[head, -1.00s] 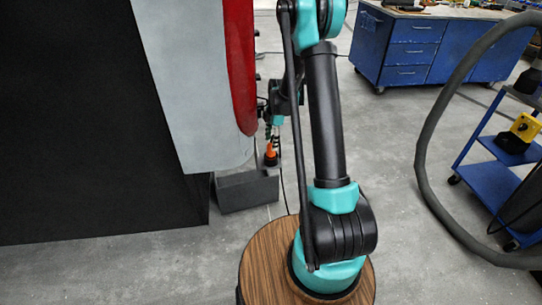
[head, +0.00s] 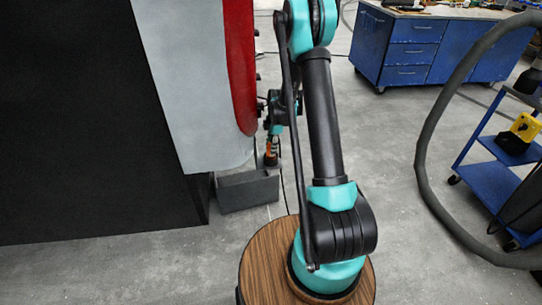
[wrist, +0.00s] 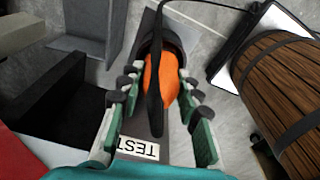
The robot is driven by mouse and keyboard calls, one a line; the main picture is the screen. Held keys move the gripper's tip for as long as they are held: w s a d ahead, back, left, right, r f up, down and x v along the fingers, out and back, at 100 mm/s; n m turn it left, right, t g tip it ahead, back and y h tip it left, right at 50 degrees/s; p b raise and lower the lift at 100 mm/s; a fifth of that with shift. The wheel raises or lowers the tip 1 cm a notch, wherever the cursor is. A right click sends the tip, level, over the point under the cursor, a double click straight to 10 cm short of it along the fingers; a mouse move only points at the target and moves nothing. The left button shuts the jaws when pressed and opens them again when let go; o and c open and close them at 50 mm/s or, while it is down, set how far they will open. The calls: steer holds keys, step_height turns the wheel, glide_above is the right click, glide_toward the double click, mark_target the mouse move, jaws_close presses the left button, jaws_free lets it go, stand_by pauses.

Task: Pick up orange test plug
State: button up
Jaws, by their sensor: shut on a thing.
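The orange test plug (wrist: 168,78) stands between the two green-padded fingers of my gripper (wrist: 160,86) in the wrist view. The fingers are shut on its sides. A dark strip crosses the front of the plug, and its far end is at a round black collar (wrist: 165,42). In the head view the plug (head: 268,149) shows as a small orange patch, partly hidden by my gripper (head: 272,143), low beside the coach.
The coach's grey and red side (head: 238,65) rises close to the left of my arm. A dark grey angled block (head: 247,191) stands on the floor near the plug. A blue cart (head: 490,185) and a thick hose (head: 423,165) are at the right. The floor between is clear.

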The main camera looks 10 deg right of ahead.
jaws_close()
